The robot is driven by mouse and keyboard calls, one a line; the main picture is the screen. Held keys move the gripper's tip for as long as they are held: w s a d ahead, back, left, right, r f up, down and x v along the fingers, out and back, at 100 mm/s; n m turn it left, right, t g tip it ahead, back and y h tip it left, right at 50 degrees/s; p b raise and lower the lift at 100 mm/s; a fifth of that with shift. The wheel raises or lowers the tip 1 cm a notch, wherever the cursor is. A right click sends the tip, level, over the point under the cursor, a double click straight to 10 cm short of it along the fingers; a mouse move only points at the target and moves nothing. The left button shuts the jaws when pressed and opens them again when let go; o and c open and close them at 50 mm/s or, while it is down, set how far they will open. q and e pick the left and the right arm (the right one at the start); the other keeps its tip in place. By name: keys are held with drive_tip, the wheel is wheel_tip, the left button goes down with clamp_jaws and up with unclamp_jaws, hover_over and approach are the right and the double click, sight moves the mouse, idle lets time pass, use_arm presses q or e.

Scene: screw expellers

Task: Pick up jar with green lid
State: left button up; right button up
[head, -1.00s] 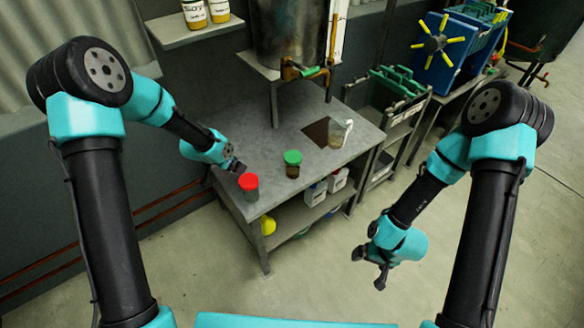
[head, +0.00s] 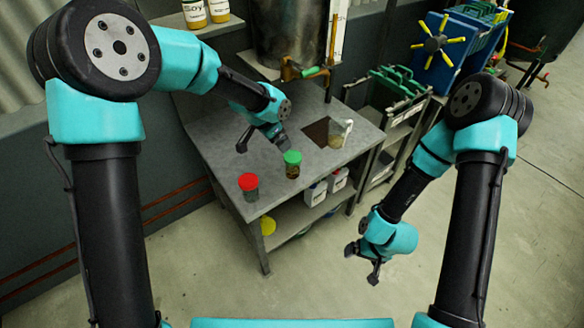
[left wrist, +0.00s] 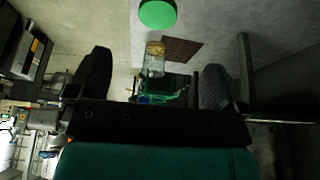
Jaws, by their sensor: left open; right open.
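The jar with the green lid (head: 292,164) stands upright on the grey metal table, near its front edge. Its round green lid shows at the top of the left wrist view (left wrist: 158,13). My left gripper (head: 262,143) is open and empty over the table, just behind and to the left of this jar, apart from it. In the left wrist view its two dark fingers (left wrist: 155,82) stand wide apart. My right gripper (head: 362,264) is open and empty, low over the floor to the right of the table.
A jar with a red lid (head: 249,186) stands left of the green-lidded jar. A clear jug (head: 338,134) stands by a dark brown patch at the back right. A large metal drum (head: 288,35) is behind the table. White containers (head: 316,193) are on the lower shelf.

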sight(290, 158)
use_arm(q)
drive_tip(key=x, duration=1.2)
drive_tip(key=shift+d+f, duration=0.1)
drive_tip(key=shift+x, duration=2.65)
drive_tip(key=shift+d, duration=0.15)
drive_tip(key=shift+c, duration=0.4)
drive_tip(key=c, duration=1)
drive_tip(key=shift+o, duration=0.2)
drive_tip(key=shift+r, duration=0.25)
